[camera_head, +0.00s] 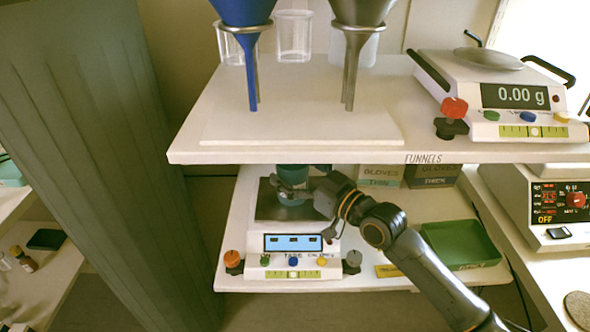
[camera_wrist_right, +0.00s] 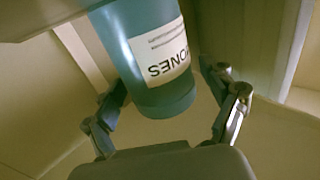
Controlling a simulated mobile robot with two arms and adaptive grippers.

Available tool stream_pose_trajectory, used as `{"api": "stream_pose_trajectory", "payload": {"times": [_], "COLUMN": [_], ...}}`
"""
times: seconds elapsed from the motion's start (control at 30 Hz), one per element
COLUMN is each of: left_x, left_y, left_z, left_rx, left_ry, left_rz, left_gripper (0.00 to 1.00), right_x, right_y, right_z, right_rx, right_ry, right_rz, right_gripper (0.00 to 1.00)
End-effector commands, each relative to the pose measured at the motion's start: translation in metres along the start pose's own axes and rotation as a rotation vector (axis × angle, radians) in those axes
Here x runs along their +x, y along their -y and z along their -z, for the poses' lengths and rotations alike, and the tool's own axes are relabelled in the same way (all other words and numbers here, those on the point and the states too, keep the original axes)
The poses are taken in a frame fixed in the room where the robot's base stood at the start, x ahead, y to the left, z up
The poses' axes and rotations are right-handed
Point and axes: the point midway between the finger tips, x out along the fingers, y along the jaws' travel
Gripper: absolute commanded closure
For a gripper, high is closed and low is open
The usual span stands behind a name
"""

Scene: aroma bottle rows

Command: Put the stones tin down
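The stones tin (camera_wrist_right: 150,58) is a teal cylinder with a white label, on which "ONES" reads upside down in the right wrist view. In the head view the tin (camera_head: 292,172) is partly hidden by the upper shelf and my gripper. My right gripper (camera_head: 291,190) is around it, with one finger on each side; in the wrist view the fingers (camera_wrist_right: 165,75) appear to close on its sides. The tin is over the pan of the lower balance (camera_head: 291,243); whether it touches the pan is unclear. My left gripper is not in view.
The upper shelf (camera_head: 290,157) overhangs the tin closely and bears funnels and a balance (camera_head: 490,85). A green tray (camera_head: 462,244) lies right of the lower balance on the lower shelf (camera_head: 405,205).

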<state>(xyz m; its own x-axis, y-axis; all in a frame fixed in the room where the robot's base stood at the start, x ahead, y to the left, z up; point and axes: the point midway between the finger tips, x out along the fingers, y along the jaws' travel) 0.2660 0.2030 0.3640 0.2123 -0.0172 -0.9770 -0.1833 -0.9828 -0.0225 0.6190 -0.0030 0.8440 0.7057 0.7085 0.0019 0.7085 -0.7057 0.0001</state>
Motion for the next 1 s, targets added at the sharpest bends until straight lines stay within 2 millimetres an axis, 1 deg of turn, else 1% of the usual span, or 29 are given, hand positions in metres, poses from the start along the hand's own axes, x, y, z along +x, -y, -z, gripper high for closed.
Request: {"api": "stream_pose_trajectory", "payload": {"times": [0.4, 0.47, 0.57, 0.8, 0.9, 1.0], "left_x": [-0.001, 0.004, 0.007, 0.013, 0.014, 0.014], "left_y": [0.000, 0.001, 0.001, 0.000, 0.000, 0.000], "left_z": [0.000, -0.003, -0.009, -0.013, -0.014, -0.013], "left_rx": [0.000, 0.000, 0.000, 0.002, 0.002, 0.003], "left_ry": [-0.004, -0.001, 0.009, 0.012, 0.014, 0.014], "left_rz": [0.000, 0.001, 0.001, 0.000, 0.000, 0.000], "left_gripper": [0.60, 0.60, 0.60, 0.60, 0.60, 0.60], "right_x": [0.000, -0.009, -0.028, -0.082, -0.099, -0.111], "right_y": [0.000, -0.001, -0.001, -0.001, 0.000, -0.001], "right_z": [0.003, 0.002, 0.002, 0.001, 0.001, 0.001], "right_rx": [0.000, -0.001, -0.003, -0.003, -0.001, -0.001], "right_ry": [0.000, 0.001, 0.002, 0.004, 0.004, 0.002], "right_rz": [0.000, -0.001, -0.001, -0.002, 0.000, -0.001], "right_gripper": [0.11, 0.11, 0.11, 0.11, 0.11, 0.11]}}
